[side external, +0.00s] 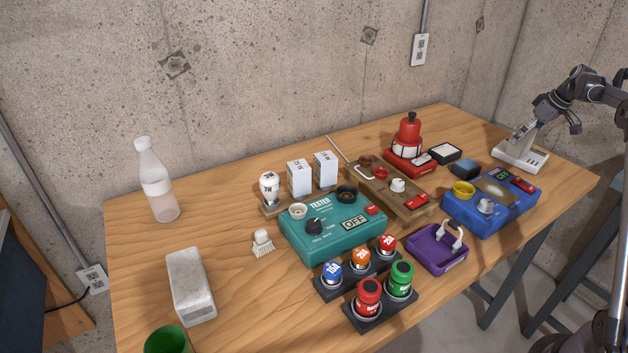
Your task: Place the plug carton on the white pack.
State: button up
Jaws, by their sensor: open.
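Two upright white cartons with small dark print stand behind the teal tester: a left one (299,178) and a right one (325,171). The print is too small to tell which, if either, is the plug carton. A whitish rectangular block (190,286) lies at the front left of the table and may be the white pack; I cannot read a label on it. My gripper (556,121) is open and empty at the far right, above the table's back right part, well away from the cartons and the block.
A teal tester (330,230), a wooden board (385,190) and a blue box (490,208) fill the middle and right. A bulb (269,187) stands beside the left carton. A clear bottle (156,180) stands at the back left. Bare tabletop surrounds the whitish block.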

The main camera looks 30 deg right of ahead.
jog(key=v, duration=1.2)
jog(key=w+a+r, duration=0.2)
jog(key=a, duration=1.3)
jog(key=w+a+r, duration=0.2)
jog(key=w+a, duration=0.1)
jog(key=a, duration=1.2)
jog(key=s+a+f+t, duration=0.1)
jog(key=s+a+f, duration=0.4)
jog(key=a, duration=0.6)
jog(key=s+a+f+t, duration=0.1)
jog(key=s+a+f, duration=0.5)
jog(key=s+a, duration=0.3)
jog(key=shift+s+a+f+t, duration=0.2)
jog(key=shift+s+a+t, duration=0.1)
jog(key=shift+a, duration=0.7)
